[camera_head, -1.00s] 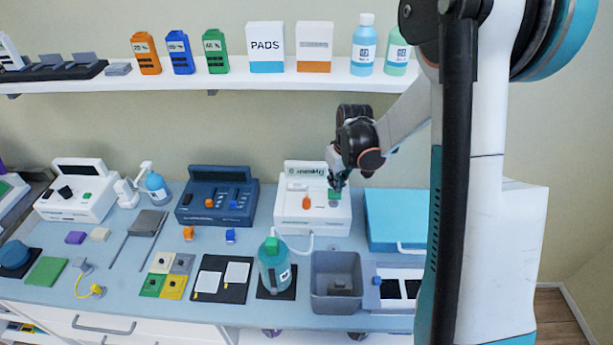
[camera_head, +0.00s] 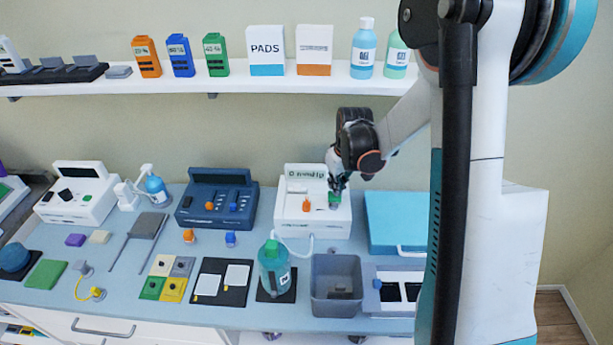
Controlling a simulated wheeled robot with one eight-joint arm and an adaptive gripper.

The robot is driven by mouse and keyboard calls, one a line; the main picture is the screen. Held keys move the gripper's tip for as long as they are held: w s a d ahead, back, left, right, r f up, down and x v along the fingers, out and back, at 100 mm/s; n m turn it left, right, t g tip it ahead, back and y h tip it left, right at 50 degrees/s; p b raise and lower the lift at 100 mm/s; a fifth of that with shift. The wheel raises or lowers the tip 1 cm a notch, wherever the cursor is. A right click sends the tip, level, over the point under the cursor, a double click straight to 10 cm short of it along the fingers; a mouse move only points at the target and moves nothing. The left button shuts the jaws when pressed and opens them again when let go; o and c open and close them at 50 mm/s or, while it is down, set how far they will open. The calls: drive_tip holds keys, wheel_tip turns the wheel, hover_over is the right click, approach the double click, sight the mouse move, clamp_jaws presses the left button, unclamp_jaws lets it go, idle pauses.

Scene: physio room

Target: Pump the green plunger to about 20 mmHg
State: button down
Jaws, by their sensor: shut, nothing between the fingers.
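The white pump unit (camera_head: 287,225) stands at the back of the table, right of centre. Its top panel shows small text that seems to read "0 mmHg" (camera_head: 308,175), but it is too blurred to be sure. The green plunger (camera_head: 335,203) sits at the unit's right side, next to an orange control (camera_head: 306,205). My gripper (camera_head: 337,186) is shut and empty, pointing down just above the green plunger. Its tips are at or very near the plunger's top; I cannot tell whether they touch.
A blue unit (camera_head: 217,215) stands left of the pump, and a teal case (camera_head: 395,210) stands right. In front are a green-capped bottle (camera_head: 272,272) with a white hose and a grey bin (camera_head: 322,300). A loaded shelf (camera_head: 230,84) runs above.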

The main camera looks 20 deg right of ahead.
drive_tip(key=shift+f, duration=0.15)
drive_tip(key=shift+f+b, duration=2)
drive_tip(key=shift+f, duration=0.15)
drive_tip(key=shift+r, duration=0.2)
drive_tip(key=shift+r+p, duration=1.4)
drive_tip(key=shift+r, duration=0.75)
drive_tip(key=shift+f+b, duration=1.95)
drive_tip(key=shift+f, duration=0.35)
drive_tip(key=shift+r, duration=0.2)
drive_tip(key=shift+r+p, duration=1.35)
drive_tip(key=shift+r, duration=0.7)
